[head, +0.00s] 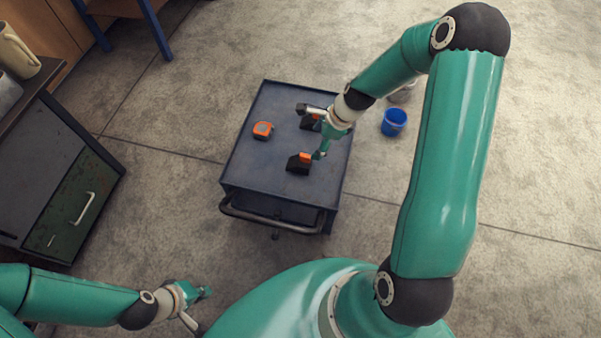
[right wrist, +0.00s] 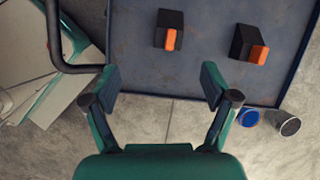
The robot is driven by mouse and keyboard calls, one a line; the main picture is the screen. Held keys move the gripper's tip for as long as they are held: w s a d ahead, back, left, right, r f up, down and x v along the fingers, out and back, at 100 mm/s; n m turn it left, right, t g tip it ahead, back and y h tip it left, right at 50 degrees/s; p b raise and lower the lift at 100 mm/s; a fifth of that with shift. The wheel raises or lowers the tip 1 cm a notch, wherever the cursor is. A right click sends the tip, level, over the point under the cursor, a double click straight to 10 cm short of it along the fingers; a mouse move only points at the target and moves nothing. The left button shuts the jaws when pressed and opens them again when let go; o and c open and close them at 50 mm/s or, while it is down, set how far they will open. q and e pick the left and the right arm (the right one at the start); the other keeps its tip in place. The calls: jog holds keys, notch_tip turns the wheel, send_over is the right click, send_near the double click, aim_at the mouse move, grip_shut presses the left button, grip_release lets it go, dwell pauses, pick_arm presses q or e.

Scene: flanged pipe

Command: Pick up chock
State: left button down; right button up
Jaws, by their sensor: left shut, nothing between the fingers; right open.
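Two black wedge chocks with orange parts lie on the dark blue cart top (head: 262,165). The nearer chock (head: 298,166) shows at upper left in the right wrist view (right wrist: 168,30). The farther chock (head: 309,124), partly hidden behind my right wrist, shows at upper right there (right wrist: 246,43). My right gripper (head: 321,151) is over the cart's right side, near the nearer chock in the head view. In the right wrist view its fingers (right wrist: 160,82) are open and empty, with both chocks beyond the fingertips. My left gripper (head: 205,292) is shut and empty, low and left, away from the cart.
An orange tape measure (head: 262,130) lies on the cart's left part. The cart has a raised rim and a dark push handle (head: 270,222). A blue bucket (head: 393,122) and a grey bucket (right wrist: 287,124) stand on the floor. A green drawer cabinet (head: 75,205) stands left.

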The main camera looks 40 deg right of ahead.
jog(key=d+m, duration=0.1)
jog(key=d, duration=0.1)
jog(key=m+b, duration=0.1)
jog(key=b, duration=0.3)
send_near(302, 160)
jog(key=x, duration=0.6)
jog(key=shift+w+d+f, duration=0.2)
jog(key=shift+w+d, duration=0.05)
jog(key=shift+w, duration=0.2)
jog(key=x, duration=0.1)
jog(key=b+x, duration=0.2)
jog(key=x, duration=0.1)
jog(key=shift+s+f, duration=0.15)
jog(key=shift+s, duration=0.1)
jog(key=shift+w+f, duration=0.2)
jog(key=shift+f, duration=0.25)
pick_arm(q)
notch_tip(302, 160, down, 7)
pick_arm(e)
jog(key=c, duration=1.4)
